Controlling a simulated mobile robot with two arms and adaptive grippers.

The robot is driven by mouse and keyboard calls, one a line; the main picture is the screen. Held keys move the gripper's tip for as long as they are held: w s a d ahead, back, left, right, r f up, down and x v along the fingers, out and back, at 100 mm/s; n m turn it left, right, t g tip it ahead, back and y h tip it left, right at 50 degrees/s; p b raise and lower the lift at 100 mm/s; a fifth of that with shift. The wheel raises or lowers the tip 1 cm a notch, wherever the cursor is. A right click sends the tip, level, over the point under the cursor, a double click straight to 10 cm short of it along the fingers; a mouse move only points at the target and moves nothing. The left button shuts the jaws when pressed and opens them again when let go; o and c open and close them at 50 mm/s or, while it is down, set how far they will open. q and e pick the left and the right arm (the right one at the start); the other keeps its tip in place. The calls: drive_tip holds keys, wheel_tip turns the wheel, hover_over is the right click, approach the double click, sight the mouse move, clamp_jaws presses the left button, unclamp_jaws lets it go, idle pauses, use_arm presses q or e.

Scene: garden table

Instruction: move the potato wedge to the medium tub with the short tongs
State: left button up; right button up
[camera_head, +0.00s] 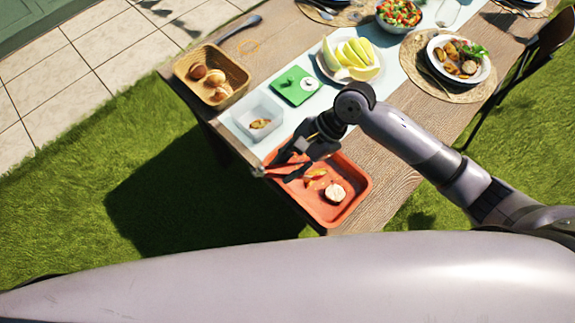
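My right gripper (290,160) is above the left edge of the orange-red tray (352,212), shut on the red short tongs (284,171). The tongs lie across its fingers, with one end sticking out left past the tray. A yellow-orange piece (316,174), which looks like a potato wedge, is in the tray close to the gripper; I cannot tell if the tongs touch it. A clear tub (247,106), apparently the medium tub, stands behind the gripper with a small browned piece (260,123) inside. My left gripper is out of view.
A pale round piece (335,193) lies in the tray. A dinner plate (483,76) is at right. Bare wood (372,165) shows right of the tray.

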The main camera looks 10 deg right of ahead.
drive_tip(key=shift+f, duration=1.35)
drive_tip(key=shift+o, duration=0.3)
clamp_jaws()
drive_tip(key=shift+r, duration=0.1)
wheel_tip(320, 180, up, 12)
drive_tip(key=p, duration=1.3)
drive_tip(key=shift+w, duration=0.1)
